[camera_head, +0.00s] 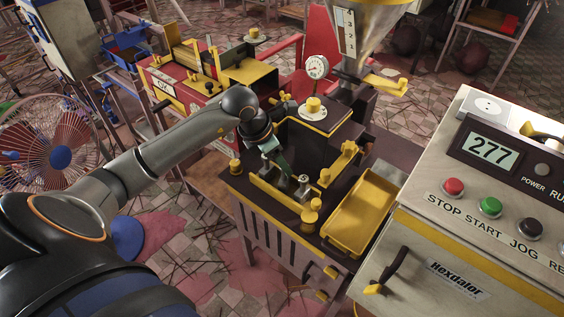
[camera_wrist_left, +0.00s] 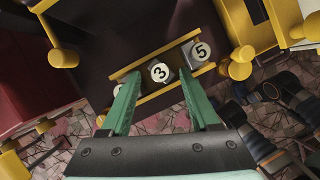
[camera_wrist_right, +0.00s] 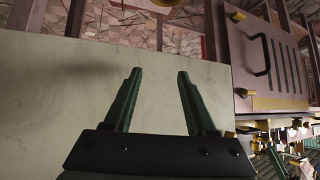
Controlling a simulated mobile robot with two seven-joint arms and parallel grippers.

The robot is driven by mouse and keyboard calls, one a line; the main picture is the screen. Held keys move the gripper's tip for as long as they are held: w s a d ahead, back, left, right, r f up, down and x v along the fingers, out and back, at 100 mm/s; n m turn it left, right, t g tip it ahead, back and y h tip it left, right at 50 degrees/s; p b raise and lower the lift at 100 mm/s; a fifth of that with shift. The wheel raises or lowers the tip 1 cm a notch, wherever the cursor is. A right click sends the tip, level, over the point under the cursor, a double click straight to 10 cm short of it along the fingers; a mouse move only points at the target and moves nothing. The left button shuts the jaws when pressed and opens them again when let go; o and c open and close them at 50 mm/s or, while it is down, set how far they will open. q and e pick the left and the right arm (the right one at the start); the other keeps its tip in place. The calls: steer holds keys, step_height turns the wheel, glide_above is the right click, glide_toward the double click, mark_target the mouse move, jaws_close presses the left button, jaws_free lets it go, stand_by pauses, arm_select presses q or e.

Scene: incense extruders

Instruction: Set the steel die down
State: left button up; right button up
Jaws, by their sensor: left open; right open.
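Steel dies with round number labels sit in a yellow-railed rack on the dark machine top. In the left wrist view, die 3 (camera_wrist_left: 160,72) is in the middle, die 5 (camera_wrist_left: 200,52) is to its right, and a third die (camera_wrist_left: 117,92) is partly hidden behind the left finger. My left gripper (camera_wrist_left: 158,76) is open, its green fingertips on either side of die 3; contact cannot be told. In the head view the left gripper (camera_head: 283,170) is at the yellow rack (camera_head: 262,188), partly hidden by its wrist. My right gripper (camera_wrist_right: 160,75) is open and empty over a pale flat surface (camera_wrist_right: 50,100).
A yellow tray (camera_head: 362,215) stands right of the rack. Yellow knobs and posts (camera_head: 310,212) stand close around it. A dial gauge (camera_head: 315,67) and a hopper (camera_head: 375,20) rise behind. A control box (camera_head: 490,190) reading 277 stands at the right.

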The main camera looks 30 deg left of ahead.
arm_select(q)
steer(key=v, duration=1)
steer(key=shift+r, duration=0.25)
